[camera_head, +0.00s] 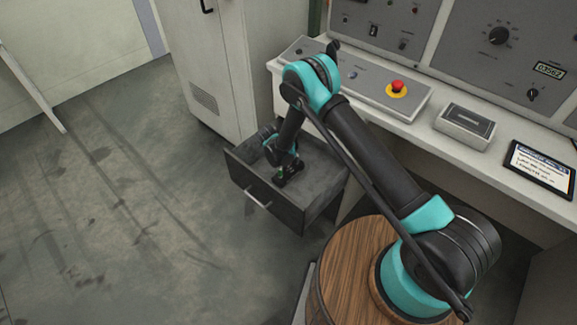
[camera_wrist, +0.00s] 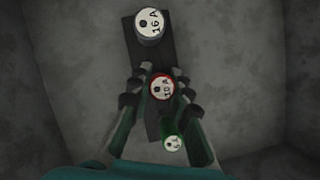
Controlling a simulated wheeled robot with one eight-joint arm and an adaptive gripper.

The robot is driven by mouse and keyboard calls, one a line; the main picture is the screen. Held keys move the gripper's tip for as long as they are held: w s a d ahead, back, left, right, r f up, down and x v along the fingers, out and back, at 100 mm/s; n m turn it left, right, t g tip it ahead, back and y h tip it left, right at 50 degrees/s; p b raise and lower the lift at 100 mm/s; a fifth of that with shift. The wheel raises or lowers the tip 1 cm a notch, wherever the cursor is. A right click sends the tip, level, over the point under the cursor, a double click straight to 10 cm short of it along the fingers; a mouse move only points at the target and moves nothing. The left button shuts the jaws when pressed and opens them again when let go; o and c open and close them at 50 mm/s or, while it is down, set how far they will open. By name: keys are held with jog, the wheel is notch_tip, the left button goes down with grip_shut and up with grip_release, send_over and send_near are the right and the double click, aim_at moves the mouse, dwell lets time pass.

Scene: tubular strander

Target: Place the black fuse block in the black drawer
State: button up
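The black fuse block (camera_wrist: 160,52) is a dark bar with round fuses along it: a white-faced 16 A one, a red-ringed one in the middle and a green one. In the head view the block (camera_head: 289,174) is inside the open black drawer (camera_head: 270,203), partly hidden by my gripper. The drawer's grey floor (camera_wrist: 240,70) surrounds the block in the wrist view. My gripper (camera_wrist: 162,72) points down into the drawer, with its fingers closed in on both sides of the block near the red fuse. I cannot tell whether the block touches the drawer floor.
The drawer sits below the console desk (camera_head: 440,128), which carries an emergency stop button (camera_head: 397,88), a grey box (camera_head: 466,126) and a tablet (camera_head: 541,168). A grey cabinet (camera_head: 215,60) stands behind the drawer. A round wooden top (camera_head: 350,262) is near my arm. Floor at left is clear.

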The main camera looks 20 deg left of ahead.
jog(key=o, duration=0.4)
jog(key=shift+o, duration=0.2)
jog(key=shift+r, duration=0.15)
jog(key=v, duration=1.2)
